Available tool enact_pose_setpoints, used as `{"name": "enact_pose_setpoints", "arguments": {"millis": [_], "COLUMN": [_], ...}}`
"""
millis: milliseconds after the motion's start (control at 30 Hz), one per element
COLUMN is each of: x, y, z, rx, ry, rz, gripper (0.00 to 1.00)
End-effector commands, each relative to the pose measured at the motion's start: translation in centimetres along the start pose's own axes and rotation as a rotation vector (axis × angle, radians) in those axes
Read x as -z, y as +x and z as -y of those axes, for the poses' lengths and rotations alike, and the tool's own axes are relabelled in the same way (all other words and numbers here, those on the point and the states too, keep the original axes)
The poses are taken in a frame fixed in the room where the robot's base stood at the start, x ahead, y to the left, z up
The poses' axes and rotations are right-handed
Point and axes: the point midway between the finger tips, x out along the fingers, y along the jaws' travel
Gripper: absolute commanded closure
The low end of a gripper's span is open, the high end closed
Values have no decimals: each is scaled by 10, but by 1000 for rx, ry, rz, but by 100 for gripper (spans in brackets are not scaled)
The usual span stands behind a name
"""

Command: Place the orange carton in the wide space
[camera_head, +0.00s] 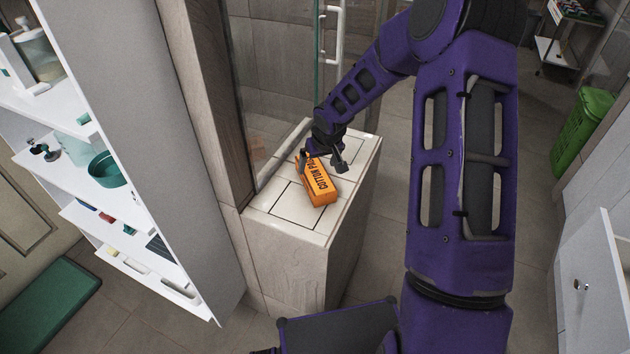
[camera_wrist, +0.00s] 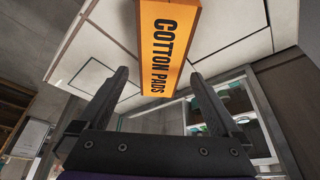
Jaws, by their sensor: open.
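The orange carton (camera_head: 320,186), lettered "COTTON PADS", lies on the pale tiled top of a stone-clad ledge (camera_head: 285,232). In the wrist view the carton (camera_wrist: 167,45) shows at the upper middle, its lower end reaching between the two dark fingers. My gripper (camera_head: 322,160) is at the carton's far end in the head view. In the wrist view my gripper (camera_wrist: 158,77) is open, with a gap between each finger and the carton. I cannot tell whether any part touches it, or which gap is the wide space.
A white shelf unit (camera_head: 190,180) on the left holds a teal bowl (camera_head: 106,168) and small items, with bare stretches between. A glass panel (camera_head: 275,85) stands behind the ledge. A green bin (camera_head: 582,130) and white cabinet (camera_head: 590,285) are on the right.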

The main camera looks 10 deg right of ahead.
Motion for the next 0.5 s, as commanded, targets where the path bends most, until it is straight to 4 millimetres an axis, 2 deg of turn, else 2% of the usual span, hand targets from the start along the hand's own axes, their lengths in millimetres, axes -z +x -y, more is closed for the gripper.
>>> {"name": "enact_pose_setpoints", "arguments": {"millis": [267,500], "x": [-2,-6], "y": [22,58], "z": [1,2], "rx": [1,2], "ry": [0,-2], "rz": [0,0], "gripper": [0,0]}}
